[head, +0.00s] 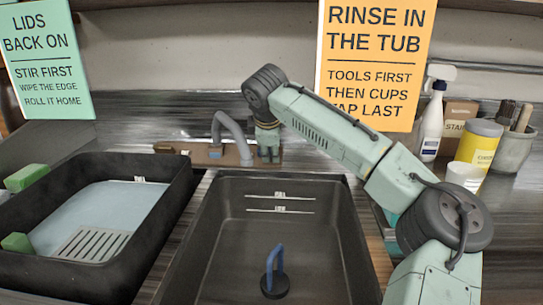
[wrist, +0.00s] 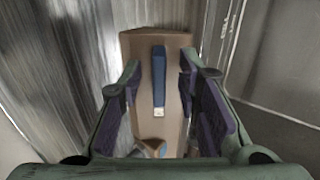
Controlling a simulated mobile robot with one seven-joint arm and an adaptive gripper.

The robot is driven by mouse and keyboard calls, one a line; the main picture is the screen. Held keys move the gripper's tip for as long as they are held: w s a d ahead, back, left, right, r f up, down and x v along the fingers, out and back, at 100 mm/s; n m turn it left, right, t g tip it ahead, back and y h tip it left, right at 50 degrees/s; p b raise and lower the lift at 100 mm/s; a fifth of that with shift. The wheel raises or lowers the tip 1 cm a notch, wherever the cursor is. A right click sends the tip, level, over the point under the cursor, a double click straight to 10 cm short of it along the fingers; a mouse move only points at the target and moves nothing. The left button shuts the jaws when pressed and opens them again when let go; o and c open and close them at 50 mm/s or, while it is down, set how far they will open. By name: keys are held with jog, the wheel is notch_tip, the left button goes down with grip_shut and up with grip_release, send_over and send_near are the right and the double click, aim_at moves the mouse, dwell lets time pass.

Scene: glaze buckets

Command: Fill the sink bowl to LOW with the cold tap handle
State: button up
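The dark sink bowl (head: 335,235) is at the centre of the head view; no water shows in it. Two pale level lines (head: 280,202) are on its back wall; their labels are too small to read. A plug with a blue handle (head: 274,268) stands on its floor. The grey tap spout (head: 232,132) rises from a brown base (head: 205,153) behind the bowl. My gripper (head: 268,155) points down over the base's right part. In the wrist view my gripper (wrist: 161,110) is open, its fingers on either side of a blue handle (wrist: 159,75), with gaps showing.
A second black tub (head: 110,165) at left holds pale liquid and a slotted rack (head: 92,245); green blocks (head: 27,176) sit on its left rim. A spray bottle (head: 432,120), a yellow tin (head: 478,143) and a brush pot (head: 512,150) stand at right. Signs hang behind.

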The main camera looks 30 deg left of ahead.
jog(key=shift+w+a+f, duration=0.1)
jog(key=shift+w+f, duration=0.05)
jog(key=shift+w, duration=0.05)
jog(key=shift+c, duration=0.5)
grip_shut()
